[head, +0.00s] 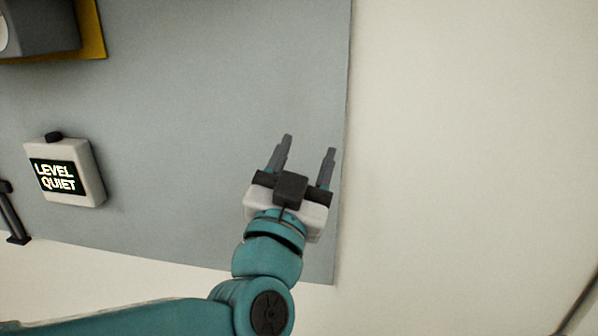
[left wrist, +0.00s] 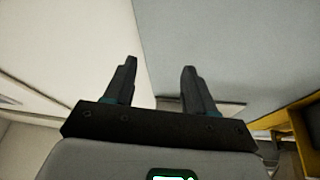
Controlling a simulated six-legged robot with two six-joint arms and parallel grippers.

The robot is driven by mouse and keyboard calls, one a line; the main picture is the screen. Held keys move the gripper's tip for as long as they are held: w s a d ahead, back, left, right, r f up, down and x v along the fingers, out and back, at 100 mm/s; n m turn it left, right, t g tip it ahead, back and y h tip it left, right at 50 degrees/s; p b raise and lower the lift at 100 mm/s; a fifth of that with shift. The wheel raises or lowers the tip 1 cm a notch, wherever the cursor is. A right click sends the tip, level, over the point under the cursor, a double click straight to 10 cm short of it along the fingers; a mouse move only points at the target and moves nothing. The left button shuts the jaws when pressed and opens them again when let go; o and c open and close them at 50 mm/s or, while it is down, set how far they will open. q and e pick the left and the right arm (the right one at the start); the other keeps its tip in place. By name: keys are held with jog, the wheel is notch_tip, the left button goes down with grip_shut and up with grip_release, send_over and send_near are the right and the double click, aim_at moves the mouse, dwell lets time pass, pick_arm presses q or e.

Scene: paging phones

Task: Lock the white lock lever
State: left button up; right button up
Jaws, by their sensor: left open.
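No white lock lever can be made out in either view. My left gripper (head: 309,145) is open and empty in the head view, in front of the right edge of a grey panel (head: 200,100). Its two fingers point up and stand apart. In the left wrist view the same open gripper (left wrist: 158,70) has nothing between its fingers. My right gripper shows in neither view.
A white box (head: 88,165) with a dark screen reading "LEVEL QUIET" is on the panel at the left. A dark grey unit with a yellow frame (head: 94,30) is at the top left. A dark bar (head: 12,215) is at the left edge. The pale wall (head: 460,150) at the right is bare.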

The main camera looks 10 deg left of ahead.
pick_arm(q)
jog(key=w+a+f+g, duration=0.1)
jog(key=f+g, duration=0.2)
jog(key=f, duration=0.9)
jog(key=w+a+f+n+g, duration=0.1)
jog(key=f+g, duration=0.3)
jog(key=f, duration=0.9)
jog(key=w+a+f+g, duration=0.1)
jog(key=w+f+g, duration=0.15)
jog(key=f, duration=0.95)
jog(key=s+a+f+n+g, duration=0.1)
jog(key=s+a+f+g, duration=0.15)
jog(key=s+f, duration=0.5)
jog(key=s+a+f+n+g, duration=0.15)
jog(key=s+f+g, duration=0.25)
jog(key=f, duration=0.6)
jog(key=s+f+n+g, duration=0.3)
jog(key=s+f, duration=0.6)
jog(key=s, duration=0.6)
jog(key=g, duration=0.2)
jog(key=shift+s+f+g, duration=0.15)
jog(key=shift+s+g, duration=0.1)
jog(key=shift+g, duration=0.15)
